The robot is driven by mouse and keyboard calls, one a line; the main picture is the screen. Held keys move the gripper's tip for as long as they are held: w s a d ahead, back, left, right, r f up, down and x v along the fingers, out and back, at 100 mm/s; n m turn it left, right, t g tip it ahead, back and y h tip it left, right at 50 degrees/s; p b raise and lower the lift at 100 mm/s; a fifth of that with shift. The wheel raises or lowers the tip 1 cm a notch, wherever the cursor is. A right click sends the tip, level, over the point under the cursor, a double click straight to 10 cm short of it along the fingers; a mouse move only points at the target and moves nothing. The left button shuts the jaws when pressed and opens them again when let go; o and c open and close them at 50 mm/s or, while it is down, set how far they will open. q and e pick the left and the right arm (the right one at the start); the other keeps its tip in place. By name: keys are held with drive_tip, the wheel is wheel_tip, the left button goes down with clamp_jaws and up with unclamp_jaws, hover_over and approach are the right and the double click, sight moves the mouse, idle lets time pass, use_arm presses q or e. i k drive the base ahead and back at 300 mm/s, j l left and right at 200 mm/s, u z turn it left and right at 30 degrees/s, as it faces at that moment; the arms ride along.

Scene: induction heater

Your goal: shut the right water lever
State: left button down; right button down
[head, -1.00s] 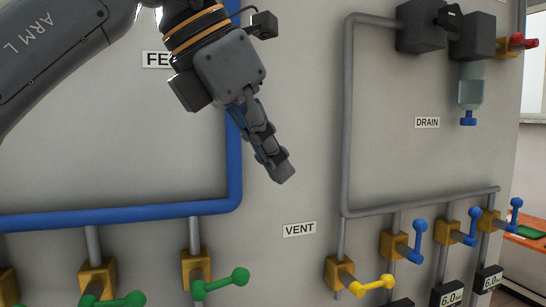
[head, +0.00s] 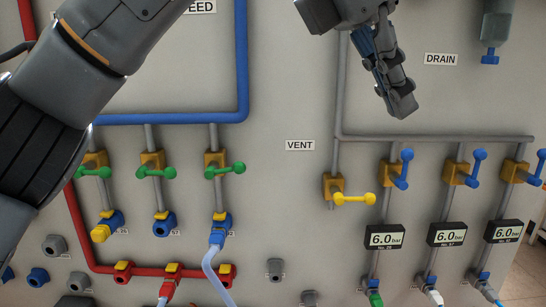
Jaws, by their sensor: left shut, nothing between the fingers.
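My left gripper (head: 403,106) is shut and empty, in front of the wall panel above the grey pipe, pointing down. It touches no lever. Green levers on brass valves hang under the blue feed pipe; the rightmost green lever (head: 226,169) points right, level, and a pale blue hose (head: 212,265) plugs in below it. The middle green lever (head: 157,172) and the left one (head: 96,171) also point right. Blue levers (head: 402,168) on the right branches point up. No label shows which lever is the water one. My right gripper is out of view.
Pressure displays reading 6.0 bar (head: 385,236) sit below the blue levers. A red pipe (head: 82,235) runs along the lower left. Panel between the green and yellow levers is clear.

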sight(213, 169)
drive_tip(key=k+l, duration=0.3)
drive_tip(key=l, duration=0.15)
drive_tip(key=k+l, duration=0.3)
drive_tip(key=l, duration=0.2)
drive_tip(key=k+l, duration=0.3)
drive_tip(key=l, duration=0.15)
